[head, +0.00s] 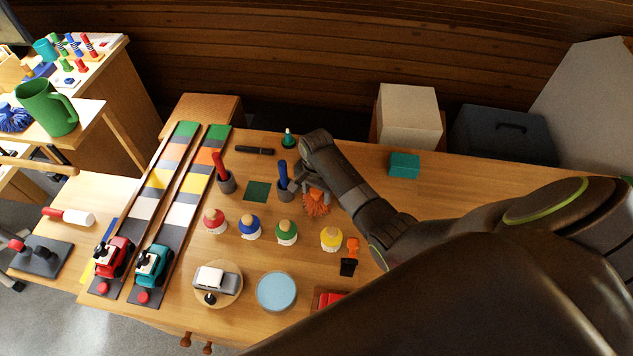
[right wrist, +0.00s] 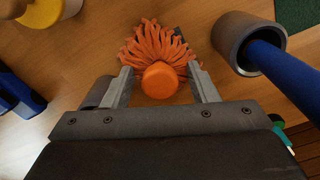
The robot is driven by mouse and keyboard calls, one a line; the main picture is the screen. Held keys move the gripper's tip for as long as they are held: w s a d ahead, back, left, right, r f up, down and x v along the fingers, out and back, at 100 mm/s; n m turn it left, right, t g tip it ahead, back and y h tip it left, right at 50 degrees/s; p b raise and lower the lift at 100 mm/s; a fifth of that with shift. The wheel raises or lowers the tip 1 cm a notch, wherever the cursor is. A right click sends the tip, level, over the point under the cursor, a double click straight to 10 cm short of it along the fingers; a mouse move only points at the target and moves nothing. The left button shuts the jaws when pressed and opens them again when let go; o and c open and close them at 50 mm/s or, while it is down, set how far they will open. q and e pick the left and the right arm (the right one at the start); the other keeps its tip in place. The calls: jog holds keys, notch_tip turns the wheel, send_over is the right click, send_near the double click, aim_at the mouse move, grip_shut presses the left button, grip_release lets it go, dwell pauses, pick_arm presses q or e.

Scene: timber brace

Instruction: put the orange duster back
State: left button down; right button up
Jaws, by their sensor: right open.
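The orange duster (head: 317,203) is on the wooden table under my right gripper. In the right wrist view its fringe fans out away from me, and its round orange end (right wrist: 160,80) faces the camera. My right gripper (right wrist: 160,72) is open, with one finger on each side of that round end; I cannot tell whether they touch it. In the head view the right gripper (head: 304,186) partly covers the duster. My left gripper is not in view.
A grey cup with a blue handle (head: 283,178) stands close left of the duster; it also shows in the right wrist view (right wrist: 240,45). A red-handled cup (head: 225,180) and dark green square (head: 257,191) lie farther left. Several capped figures (head: 286,233) stand nearer.

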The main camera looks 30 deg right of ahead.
aim_at(317, 192)
notch_tip(317, 192, up, 12)
dwell(0.4)
jog(key=shift+f, duration=0.15)
dwell(0.3)
